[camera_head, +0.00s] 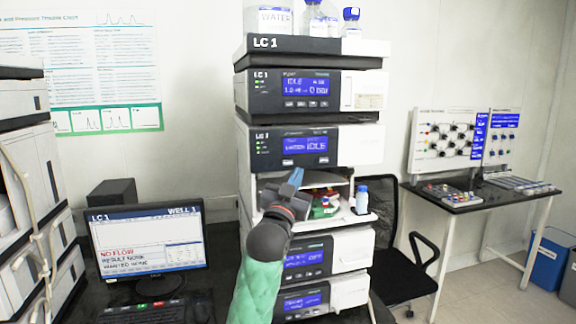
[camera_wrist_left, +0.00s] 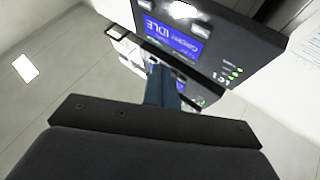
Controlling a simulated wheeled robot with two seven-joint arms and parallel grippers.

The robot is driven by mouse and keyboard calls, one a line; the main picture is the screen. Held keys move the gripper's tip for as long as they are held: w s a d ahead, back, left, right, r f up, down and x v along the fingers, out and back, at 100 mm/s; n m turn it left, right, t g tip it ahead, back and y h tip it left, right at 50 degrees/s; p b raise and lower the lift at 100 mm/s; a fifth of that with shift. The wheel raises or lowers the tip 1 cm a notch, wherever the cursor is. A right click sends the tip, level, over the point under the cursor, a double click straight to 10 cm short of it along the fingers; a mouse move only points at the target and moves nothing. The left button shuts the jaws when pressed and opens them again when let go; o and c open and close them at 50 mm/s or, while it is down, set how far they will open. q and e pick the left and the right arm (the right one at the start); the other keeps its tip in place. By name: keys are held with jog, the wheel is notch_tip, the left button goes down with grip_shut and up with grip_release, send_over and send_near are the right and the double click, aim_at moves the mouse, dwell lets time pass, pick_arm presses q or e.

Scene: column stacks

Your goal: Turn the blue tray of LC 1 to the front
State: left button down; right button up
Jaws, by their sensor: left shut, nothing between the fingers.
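The LC 1 stack (camera_head: 315,45) stands in the middle of the head view. Its open compartment, below the second module with the IDLE screen, has a pale shelf (camera_head: 345,216). Small red, green and blue parts (camera_head: 325,207) show inside; I cannot make out which is the blue tray, as my arm hides the left side. My left gripper (camera_head: 295,177) is shut and empty, in front of this opening, with its tips near the opening's top edge. In the left wrist view the shut fingers (camera_wrist_left: 163,85) point at the stack's front, below the IDLE screen (camera_wrist_left: 172,37). My right gripper is not in view.
A blue-capped bottle (camera_head: 362,200) stands at the shelf's right end. Bottles, including one marked WATER (camera_head: 275,20), stand on top of the stack. A monitor (camera_head: 148,240) showing NO FLOW is at left. A chair (camera_head: 410,262) and side table (camera_head: 480,195) are at right.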

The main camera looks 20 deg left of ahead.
aim_at(288, 163)
pick_arm(q)
jog(key=shift+w+a, duration=0.6)
jog(key=shift+w, duration=0.3)
jog(key=shift+w+a, duration=0.65)
jog(key=shift+w, duration=0.3)
jog(key=shift+w+a, duration=0.6)
jog(key=shift+w, duration=0.3)
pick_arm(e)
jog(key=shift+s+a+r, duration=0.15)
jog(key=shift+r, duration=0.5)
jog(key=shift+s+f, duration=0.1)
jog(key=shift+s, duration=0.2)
pick_arm(q)
jog(key=shift+w, duration=0.1)
jog(key=shift+w+a, duration=0.2)
jog(key=shift+w, duration=0.05)
